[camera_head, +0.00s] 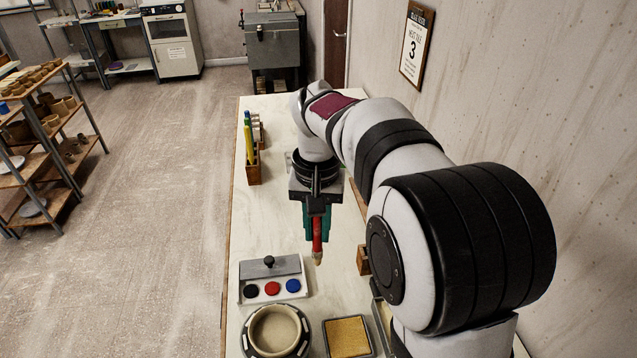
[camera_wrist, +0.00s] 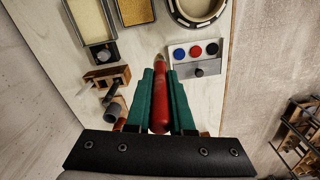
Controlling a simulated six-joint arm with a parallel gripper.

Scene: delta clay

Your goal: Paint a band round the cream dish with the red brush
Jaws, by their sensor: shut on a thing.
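My gripper (camera_head: 317,225) is shut on the red brush (camera_head: 317,236) and holds it above the table. In the wrist view the red handle of the brush (camera_wrist: 160,105) lies between the green fingers of my gripper (camera_wrist: 161,90). The brush tip is pale. The cream dish (camera_head: 274,331) is at the bottom of the head view, round and ringed by a dark base (camera_head: 303,345) with light marks. The dish also shows, partly cut off, at the top of the wrist view (camera_wrist: 197,8). The brush is apart from the dish.
A paint tray (camera_head: 271,277) with black, red and blue pots and a grey knobbed lid stands between brush and dish. A square yellow pad (camera_head: 347,336) is right of the dish. A wooden holder (camera_head: 253,165) with tools stands at the table's left edge. A wooden rack (camera_wrist: 113,85) shows left.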

